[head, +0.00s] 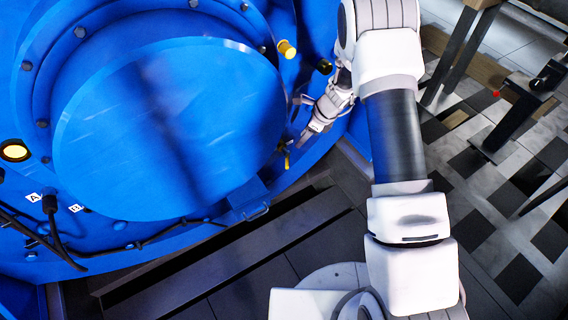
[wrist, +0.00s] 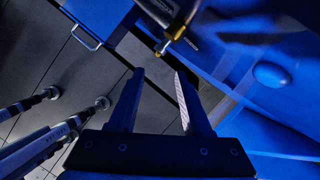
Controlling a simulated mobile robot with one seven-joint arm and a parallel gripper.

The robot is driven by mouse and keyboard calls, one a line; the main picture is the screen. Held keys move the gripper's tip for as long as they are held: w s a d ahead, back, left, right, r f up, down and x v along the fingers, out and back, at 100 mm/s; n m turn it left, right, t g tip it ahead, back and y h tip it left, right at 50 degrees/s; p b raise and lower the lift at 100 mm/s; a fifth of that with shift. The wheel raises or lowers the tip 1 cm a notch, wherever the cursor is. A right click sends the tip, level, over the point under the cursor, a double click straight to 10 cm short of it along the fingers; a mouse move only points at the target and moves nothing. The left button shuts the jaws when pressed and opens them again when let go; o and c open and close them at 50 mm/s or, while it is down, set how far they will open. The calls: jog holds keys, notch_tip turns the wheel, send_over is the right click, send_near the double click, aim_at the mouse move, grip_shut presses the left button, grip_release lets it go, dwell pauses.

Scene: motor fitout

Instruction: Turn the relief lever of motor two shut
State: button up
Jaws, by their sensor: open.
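The big blue motor (head: 160,130) with its round cover fills the left of the head view. A small brass lever (head: 286,157) shows at the cover's lower right edge. In the wrist view the brass lever (wrist: 171,42) sits on the end of a dark cylindrical fitting (wrist: 166,12). My gripper (head: 303,138) is beside the lever, slightly up and right of it in the head view. In the wrist view my gripper (wrist: 159,73) is open and empty, with the lever just beyond the fingertips, not between them. I cannot tell the lever's exact setting.
A yellow knob (head: 288,49) and a black knob (head: 324,66) stick out above my gripper. Cables (head: 55,240) run at lower left. Dark stands (head: 515,115) stand on the checkered floor at right.

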jog(key=b+x, duration=0.4)
jog(key=x, duration=1.4)
jog(key=shift+d+f, duration=0.15)
jog(key=shift+f, duration=0.35)
jog(key=shift+s, duration=0.15)
grip_shut()
jog(key=shift+s, duration=0.15)
